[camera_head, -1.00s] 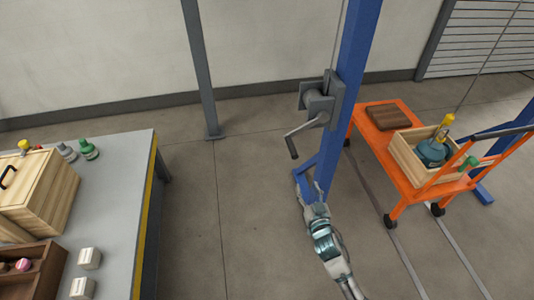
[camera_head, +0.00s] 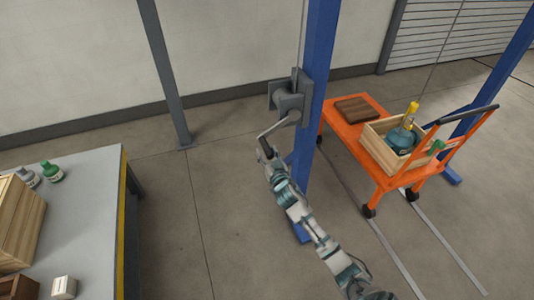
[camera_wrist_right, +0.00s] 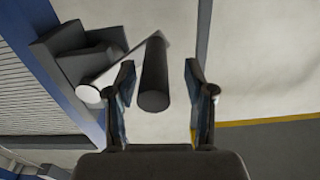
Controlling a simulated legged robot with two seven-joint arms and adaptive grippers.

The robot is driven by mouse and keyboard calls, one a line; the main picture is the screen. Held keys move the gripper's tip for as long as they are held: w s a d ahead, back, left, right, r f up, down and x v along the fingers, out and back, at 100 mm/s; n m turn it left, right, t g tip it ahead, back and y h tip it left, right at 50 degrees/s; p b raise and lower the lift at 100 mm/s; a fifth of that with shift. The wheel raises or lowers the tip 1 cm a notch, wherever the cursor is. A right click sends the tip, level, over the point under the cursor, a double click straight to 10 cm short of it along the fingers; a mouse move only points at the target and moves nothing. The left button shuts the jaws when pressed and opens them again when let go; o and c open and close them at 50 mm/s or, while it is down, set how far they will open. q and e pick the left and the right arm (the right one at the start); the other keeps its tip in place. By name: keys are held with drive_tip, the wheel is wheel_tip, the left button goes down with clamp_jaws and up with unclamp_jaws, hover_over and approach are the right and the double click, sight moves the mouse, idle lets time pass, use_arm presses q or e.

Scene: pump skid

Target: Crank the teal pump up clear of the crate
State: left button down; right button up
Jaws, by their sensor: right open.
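The teal pump (camera_head: 401,138) sits inside a light wooden crate (camera_head: 378,146) on an orange cart, with a yellow part at its top. A grey winch (camera_head: 288,98) with a crank arm (camera_head: 277,126) is mounted on a blue post. My right gripper (camera_head: 268,158) is at the crank's handle end. In the right wrist view, the dark crank handle (camera_wrist_right: 154,75) lies between the open fingers of the gripper (camera_wrist_right: 160,90), closer to the left finger. I cannot tell whether it touches that finger. My left gripper is not in view.
A grey table (camera_head: 85,215) with bottles and boxes stands at the left. Blue posts (camera_head: 318,70) and a grey post (camera_head: 165,75) rise from the floor.

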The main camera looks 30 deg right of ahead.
drive_tip(key=shift+w+d, duration=0.1)
drive_tip(key=shift+w, duration=0.1)
drive_tip(key=shift+d, duration=0.25)
drive_tip(key=shift+c, duration=0.3)
drive_tip(key=shift+d+f, duration=0.15)
drive_tip(key=shift+d, duration=0.05)
drive_tip(key=c, duration=0.8)
clamp_jaws()
drive_tip(key=shift+a, duration=0.2)
drive_tip(key=shift+r, duration=0.4)
